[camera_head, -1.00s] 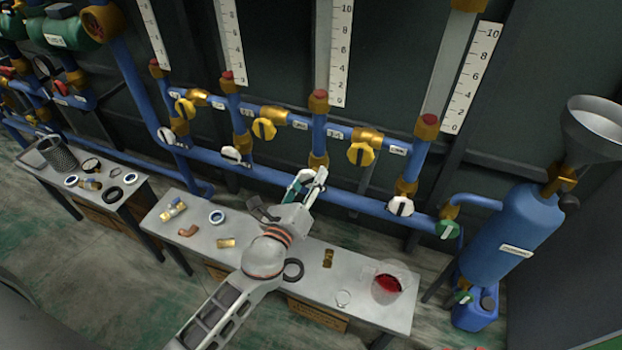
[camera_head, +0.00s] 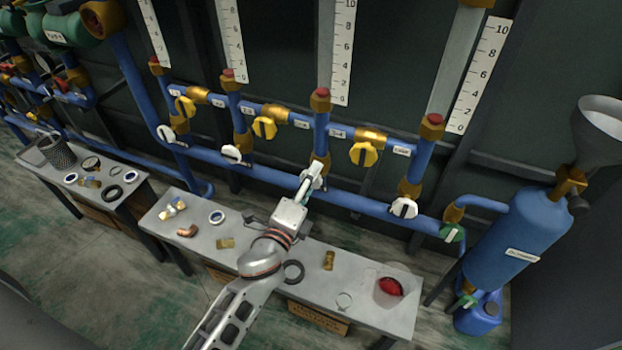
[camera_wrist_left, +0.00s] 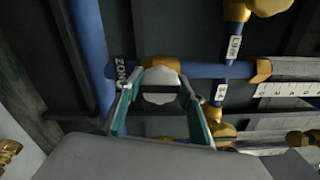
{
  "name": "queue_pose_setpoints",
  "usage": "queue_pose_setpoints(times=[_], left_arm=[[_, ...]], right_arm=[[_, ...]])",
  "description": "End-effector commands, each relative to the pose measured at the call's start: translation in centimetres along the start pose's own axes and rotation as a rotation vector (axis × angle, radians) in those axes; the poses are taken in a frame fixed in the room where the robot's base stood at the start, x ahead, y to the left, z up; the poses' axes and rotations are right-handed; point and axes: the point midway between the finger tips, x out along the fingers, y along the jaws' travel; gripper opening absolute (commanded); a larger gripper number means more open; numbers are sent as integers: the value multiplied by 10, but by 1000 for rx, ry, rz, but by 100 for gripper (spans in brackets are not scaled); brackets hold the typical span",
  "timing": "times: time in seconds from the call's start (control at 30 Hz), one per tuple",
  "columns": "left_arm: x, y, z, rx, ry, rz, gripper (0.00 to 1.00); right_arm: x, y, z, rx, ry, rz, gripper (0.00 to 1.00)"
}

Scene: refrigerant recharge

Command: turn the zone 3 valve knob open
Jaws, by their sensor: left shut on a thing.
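The white valve knob (camera_wrist_left: 160,88) sits on the lower blue pipe, third from the left among the white knobs. It shows in the head view (camera_head: 314,170), partly covered by my gripper. My left gripper (camera_head: 311,178) reaches it from the front. In the left wrist view the teal fingers (camera_wrist_left: 162,98) are shut on the knob, one on each side. A dark slot or bar crosses the knob's face. A label reading "ZON" (camera_wrist_left: 121,70) lies beside it, its number hidden behind a finger. My right gripper is not in view.
Other white knobs (camera_head: 231,154) (camera_head: 404,208) line the lower pipe, with yellow knobs (camera_head: 264,128) above. A bench (camera_head: 205,250) below holds fittings, rings and a beaker with red content (camera_head: 391,287). A blue tank with a funnel (camera_head: 520,235) stands at right.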

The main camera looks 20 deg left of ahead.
Motion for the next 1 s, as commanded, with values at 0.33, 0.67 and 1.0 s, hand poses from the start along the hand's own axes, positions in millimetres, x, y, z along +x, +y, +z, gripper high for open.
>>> queue_pose_setpoints(times=[0.33, 0.67, 1.0], left_arm=[[0, 1, -1, -47, 2, 1, 17], [0, 1, -1, -47, 2, 1, 49], [0, 0, 0, -43, 1, 0, 56]], right_arm=[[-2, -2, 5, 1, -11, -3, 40], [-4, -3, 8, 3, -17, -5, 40], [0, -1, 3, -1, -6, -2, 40]])
